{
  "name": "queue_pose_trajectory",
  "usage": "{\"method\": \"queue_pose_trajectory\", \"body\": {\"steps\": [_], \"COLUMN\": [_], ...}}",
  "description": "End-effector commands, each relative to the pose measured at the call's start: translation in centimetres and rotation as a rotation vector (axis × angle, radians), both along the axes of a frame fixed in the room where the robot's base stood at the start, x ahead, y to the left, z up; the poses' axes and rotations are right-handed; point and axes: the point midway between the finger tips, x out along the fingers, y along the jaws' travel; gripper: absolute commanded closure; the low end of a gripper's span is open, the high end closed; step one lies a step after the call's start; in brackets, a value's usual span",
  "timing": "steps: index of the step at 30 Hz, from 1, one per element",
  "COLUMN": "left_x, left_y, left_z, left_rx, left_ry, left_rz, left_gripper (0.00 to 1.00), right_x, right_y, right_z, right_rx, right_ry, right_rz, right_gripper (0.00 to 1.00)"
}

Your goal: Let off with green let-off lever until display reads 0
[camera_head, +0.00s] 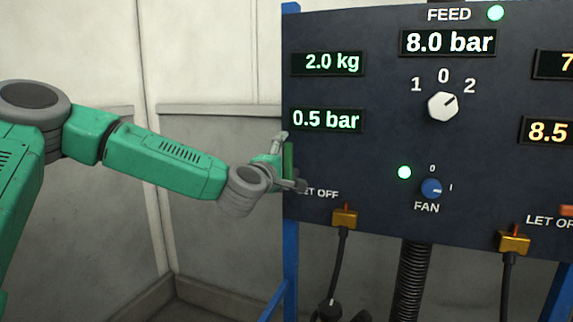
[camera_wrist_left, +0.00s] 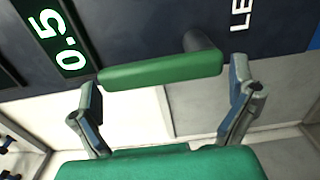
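The green let-off lever (camera_head: 288,160) stands upright at the left edge of the dark panel, beside the partly hidden LET OFF label. In the left wrist view the lever (camera_wrist_left: 160,71) is a green bar on a dark stem. My left gripper (camera_head: 287,164) is at the lever. In the wrist view its two fingers (camera_wrist_left: 165,78) are spread apart, one near each end of the bar; whether either touches it I cannot tell. The green display (camera_head: 326,119) reads 0.5 bar; the display above it (camera_head: 329,62) reads 2.0 kg. My right gripper is not in view.
The panel (camera_head: 370,160) also carries a FEED display (camera_head: 447,42) reading 8.0 bar, a white selector knob (camera_head: 443,106) and a blue FAN knob (camera_head: 431,188). Brass hose fittings (camera_head: 345,217) hang below. Left of the panel is free space before a pale wall (camera_head: 215,70).

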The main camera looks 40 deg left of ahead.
Motion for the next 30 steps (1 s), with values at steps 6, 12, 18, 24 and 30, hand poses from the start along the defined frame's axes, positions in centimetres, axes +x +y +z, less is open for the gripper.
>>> {"method": "queue_pose_trajectory", "body": {"steps": [6, 12, 18, 24, 30], "left_x": [-0.1, -1.9, -6.0, -9.6, -11.3], "left_y": [-0.2, -0.9, -1.8, -2.3, -2.7], "left_z": [-0.2, -0.1, -0.2, -0.3, -0.4], "left_rx": [0.003, 0.003, 0.0, -0.002, 0.0], "left_ry": [0.004, 0.005, 0.004, 0.004, 0.005], "left_rz": [-0.006, -0.008, -0.008, -0.006, -0.003], "left_gripper": [0.0, 0.0, 0.0, 0.0, 0.0], "right_x": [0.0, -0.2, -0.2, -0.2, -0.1], "right_y": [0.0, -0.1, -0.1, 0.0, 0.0], "right_z": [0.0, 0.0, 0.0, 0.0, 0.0], "right_rx": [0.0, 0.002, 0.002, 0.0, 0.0], "right_ry": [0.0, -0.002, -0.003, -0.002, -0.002], "right_rz": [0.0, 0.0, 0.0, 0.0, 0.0], "right_gripper": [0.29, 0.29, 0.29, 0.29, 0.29]}}
